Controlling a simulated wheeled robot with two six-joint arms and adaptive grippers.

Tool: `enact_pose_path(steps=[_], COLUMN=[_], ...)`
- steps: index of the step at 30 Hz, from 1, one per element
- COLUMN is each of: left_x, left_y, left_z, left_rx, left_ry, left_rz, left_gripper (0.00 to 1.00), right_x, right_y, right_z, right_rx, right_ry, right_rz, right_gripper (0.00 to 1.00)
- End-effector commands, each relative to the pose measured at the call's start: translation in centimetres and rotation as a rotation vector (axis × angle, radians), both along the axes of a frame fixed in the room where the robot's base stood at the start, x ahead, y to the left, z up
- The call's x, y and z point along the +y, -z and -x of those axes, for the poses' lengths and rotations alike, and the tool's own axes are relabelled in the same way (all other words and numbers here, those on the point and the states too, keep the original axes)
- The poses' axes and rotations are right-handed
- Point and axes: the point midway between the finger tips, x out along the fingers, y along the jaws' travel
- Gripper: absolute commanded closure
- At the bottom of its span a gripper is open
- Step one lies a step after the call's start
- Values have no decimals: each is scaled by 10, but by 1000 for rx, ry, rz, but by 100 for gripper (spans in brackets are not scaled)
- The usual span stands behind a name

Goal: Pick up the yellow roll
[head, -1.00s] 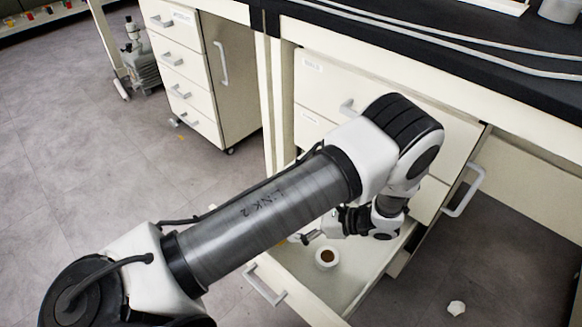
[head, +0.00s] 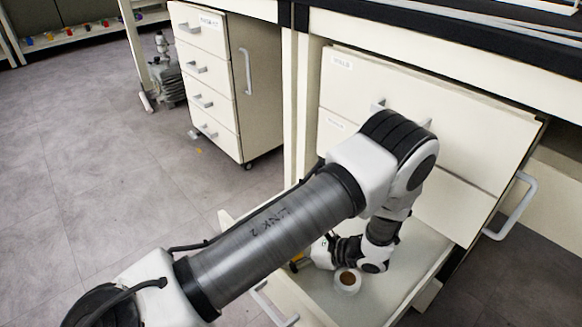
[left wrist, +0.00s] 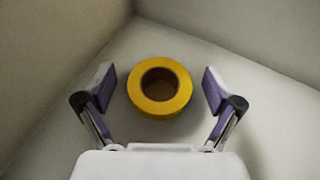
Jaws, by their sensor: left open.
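The yellow roll (left wrist: 160,108) lies flat on the drawer floor in the left wrist view, its brown core facing up. In the head view a bit of yellow (head: 297,259) shows beside my forearm, mostly hidden. My left gripper (left wrist: 160,88) is open, with one finger on each side of the roll and a gap on both sides. Its fingers are mostly hidden behind my arm in the head view. My right gripper is not in view.
The open drawer (head: 400,285) holds a white roll (head: 356,285) with a brown core, close to my left wrist. The drawer handle (head: 272,305) is at its front. A drawer cabinet (head: 262,110) stands to the left, and a dark bench top (head: 450,45) lies above.

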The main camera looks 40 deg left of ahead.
Motion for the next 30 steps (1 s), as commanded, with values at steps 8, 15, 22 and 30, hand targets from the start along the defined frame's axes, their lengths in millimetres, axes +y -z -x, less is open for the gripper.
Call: enact_pose_path(steps=[8, 15, 22, 30], left_x=[3, 3, 3, 3], left_y=[1, 1, -1, -58], left_z=[1, 1, 1, 0], left_rx=[-2, -2, -2, -3], left_ry=[1, 1, 1, 1], left_rz=[0, 0, 0, 0], left_gripper=[22, 73, 73, 73], right_x=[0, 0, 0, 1], right_y=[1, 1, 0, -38], right_z=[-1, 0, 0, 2], right_rx=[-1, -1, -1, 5], right_ry=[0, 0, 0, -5], right_rz=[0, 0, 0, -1], right_gripper=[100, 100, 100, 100])
